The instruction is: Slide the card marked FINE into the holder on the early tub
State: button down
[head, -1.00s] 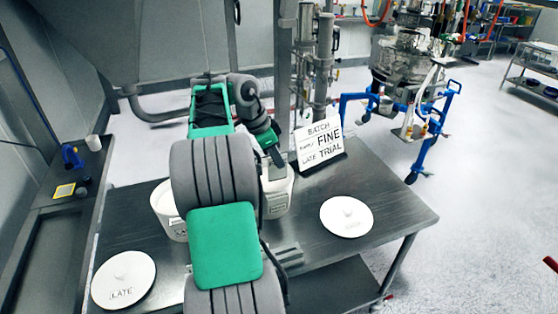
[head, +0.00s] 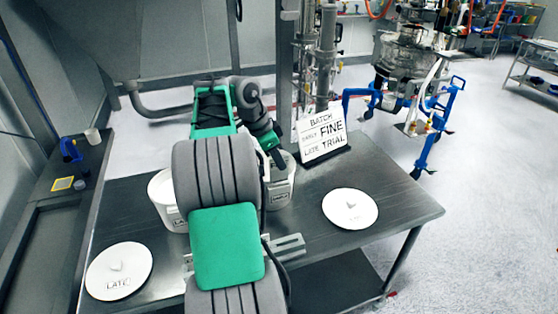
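The early tub (head: 280,191) is a white tub standing on the steel table behind my arm. A small label shows on its front, too small to read surely, and my arm covers its left side. My gripper (head: 278,160) is at the tub's rim, pointing down and to the right. Its fingertips are small and dark, and I cannot tell whether they are open or hold anything. No loose card marked FINE shows. The word FINE appears on the upright batch board (head: 322,139), in the row marked EARLY. The card holder cannot be made out.
A second white tub (head: 166,198) stands left of my arm, partly hidden. A lid marked LATE (head: 119,270) lies front left, and a plain-looking lid (head: 350,208) lies on the right. A grey metal piece (head: 289,247) lies near the arm. The table's right part is mostly clear.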

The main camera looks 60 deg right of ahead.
aim_at(282, 180)
jog(key=shift+f+b, duration=1.5)
jog(key=shift+f, duration=0.4)
jog(key=shift+f+b, duration=0.8)
jog(key=shift+f, duration=0.15)
jog(key=c, duration=1.6)
grip_release()
jog(key=shift+r, duration=0.1)
jog(key=shift+o, duration=0.2)
jog(key=shift+r, duration=0.1)
